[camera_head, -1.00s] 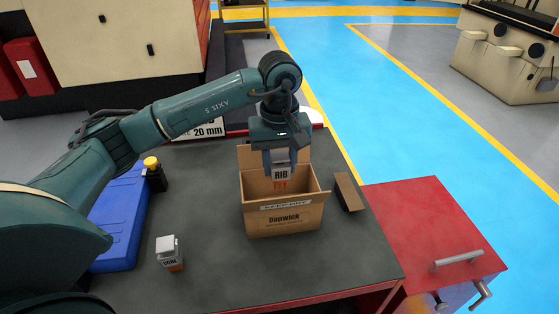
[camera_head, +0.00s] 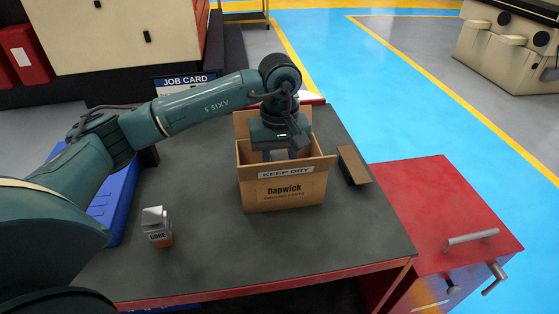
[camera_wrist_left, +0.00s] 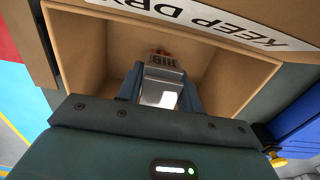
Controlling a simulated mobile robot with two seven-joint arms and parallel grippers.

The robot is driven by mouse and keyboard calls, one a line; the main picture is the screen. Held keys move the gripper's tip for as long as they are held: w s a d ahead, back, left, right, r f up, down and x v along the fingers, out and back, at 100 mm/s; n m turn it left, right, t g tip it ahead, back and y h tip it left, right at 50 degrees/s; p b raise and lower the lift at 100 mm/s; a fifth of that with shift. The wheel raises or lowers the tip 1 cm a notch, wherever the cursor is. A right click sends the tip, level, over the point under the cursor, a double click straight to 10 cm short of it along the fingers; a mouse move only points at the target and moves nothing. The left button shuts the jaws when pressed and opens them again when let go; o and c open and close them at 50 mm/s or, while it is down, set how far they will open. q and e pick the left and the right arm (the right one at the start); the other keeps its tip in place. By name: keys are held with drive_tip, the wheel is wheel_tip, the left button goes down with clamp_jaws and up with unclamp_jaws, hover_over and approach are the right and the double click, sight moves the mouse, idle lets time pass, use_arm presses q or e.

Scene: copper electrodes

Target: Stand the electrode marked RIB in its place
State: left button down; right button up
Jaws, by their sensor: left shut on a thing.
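The RIB electrode shows in the left wrist view (camera_wrist_left: 163,80), a pale block with a lettered face, between the fingers of my left gripper (camera_wrist_left: 160,88). The gripper is shut on it and reaches down inside the open cardboard box (camera_head: 284,192). In the head view the gripper (camera_head: 280,154) hides behind the box's front flap, and the electrode is hidden there. I cannot tell whether the electrode touches the box floor. Another electrode, marked CORE (camera_head: 157,227), stands on the dark table left of the box. My right gripper is not in view.
The box's front flap reads KEEP DRY (camera_head: 286,173). A blue case (camera_head: 115,205) is at the table's left. A red cabinet (camera_head: 440,215) stands to the right. The table front (camera_head: 260,245) is clear.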

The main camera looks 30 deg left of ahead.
use_arm(q)
drive_tip(key=shift+f+b, duration=0.45)
drive_tip(key=shift+b, duration=0.05)
idle(0.7)
drive_tip(key=c, duration=0.8)
unclamp_jaws()
drive_tip(key=shift+c, duration=0.2)
drive_tip(key=shift+f, duration=0.1)
